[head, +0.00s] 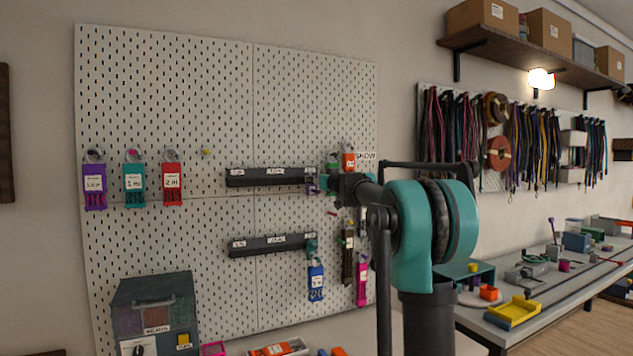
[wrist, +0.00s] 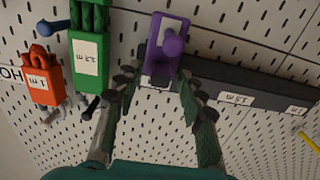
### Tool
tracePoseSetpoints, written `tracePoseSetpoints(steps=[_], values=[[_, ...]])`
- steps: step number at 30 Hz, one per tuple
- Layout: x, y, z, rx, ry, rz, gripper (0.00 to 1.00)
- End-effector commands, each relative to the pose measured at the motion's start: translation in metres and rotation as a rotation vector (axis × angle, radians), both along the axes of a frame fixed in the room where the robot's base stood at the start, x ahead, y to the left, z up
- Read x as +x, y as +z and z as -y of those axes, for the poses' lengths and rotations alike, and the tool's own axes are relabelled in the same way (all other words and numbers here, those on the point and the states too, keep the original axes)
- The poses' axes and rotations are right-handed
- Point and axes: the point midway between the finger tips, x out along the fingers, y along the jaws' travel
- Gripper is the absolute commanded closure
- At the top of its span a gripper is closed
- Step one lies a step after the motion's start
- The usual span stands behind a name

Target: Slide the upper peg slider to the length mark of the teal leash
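The upper rail (head: 268,178) is a dark bar on the pegboard with white length labels; it also shows in the wrist view (wrist: 215,92), which is turned over. The upper peg slider (wrist: 168,44) is purple with a round knob, at the rail's right end in the head view (head: 312,183). My gripper (wrist: 156,76) has its fingers apart on either side of the slider's lower part; whether they press on it is unclear. It also shows in the head view (head: 326,180), partly hiding the slider. A teal leash tag (head: 134,183) hangs at the board's left, seemingly reading 1 m.
Purple (head: 94,186) and red (head: 172,184) tags flank the teal tag. Green (wrist: 89,58) and orange (wrist: 42,80) tagged items hang beside the slider. The upper rail left of the slider looks clear.

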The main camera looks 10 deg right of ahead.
Motion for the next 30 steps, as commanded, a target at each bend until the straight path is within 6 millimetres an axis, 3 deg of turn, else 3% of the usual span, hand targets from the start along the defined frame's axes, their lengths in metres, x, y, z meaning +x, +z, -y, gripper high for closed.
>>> tracePoseSetpoints(steps=[7, 17, 30], values=[[0.0006, -0.0001, -0.0003, 0.0, 0.0, 0.0, 0.6], [0.0004, -0.0001, -0.0002, 0.0, 0.0, 0.0, 1.0], [-0.0002, -0.0001, -0.0018, 0.0, 0.001, 0.0, 1.0]])
